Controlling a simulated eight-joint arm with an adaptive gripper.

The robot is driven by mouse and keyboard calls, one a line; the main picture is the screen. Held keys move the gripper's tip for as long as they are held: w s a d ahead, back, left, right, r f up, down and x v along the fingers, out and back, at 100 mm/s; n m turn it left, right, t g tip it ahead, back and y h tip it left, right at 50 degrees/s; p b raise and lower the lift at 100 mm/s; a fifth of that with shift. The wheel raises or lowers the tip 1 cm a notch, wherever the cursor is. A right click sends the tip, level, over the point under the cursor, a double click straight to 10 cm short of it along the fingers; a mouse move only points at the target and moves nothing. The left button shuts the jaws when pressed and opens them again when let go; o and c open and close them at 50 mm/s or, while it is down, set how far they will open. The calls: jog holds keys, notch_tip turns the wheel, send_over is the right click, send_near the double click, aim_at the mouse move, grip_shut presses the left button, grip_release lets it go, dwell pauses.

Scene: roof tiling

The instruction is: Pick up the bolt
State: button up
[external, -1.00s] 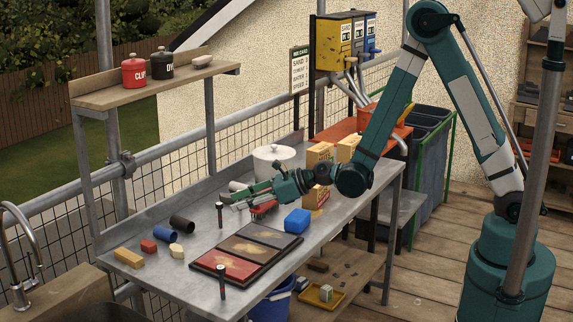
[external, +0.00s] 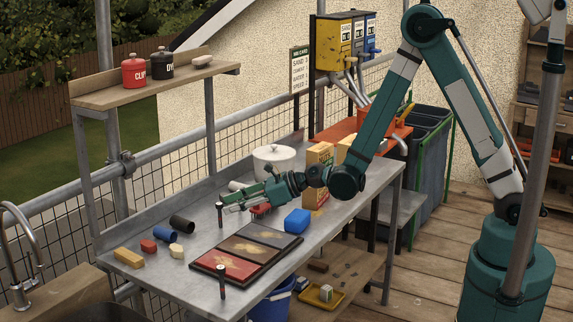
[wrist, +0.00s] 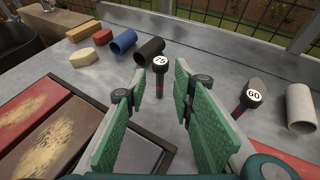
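In the external view my gripper (external: 228,203) is low over the table beside the bolt. Another post (external: 222,281) stands at the front edge.
Red and brown sample panels (external: 238,257) lie in front of my gripper. A black tube (external: 181,224), blue tube (external: 164,235), red block (external: 148,246) and yellow block (external: 128,257) lie to the left. A blue block (external: 297,221) lies right. A white pot (external: 273,160) stands behind.

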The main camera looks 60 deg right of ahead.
aim_at(220, 208)
jog(key=shift+b+x, duration=0.65)
jog(key=shift+x, duration=1.85)
jog(key=c, duration=0.8)
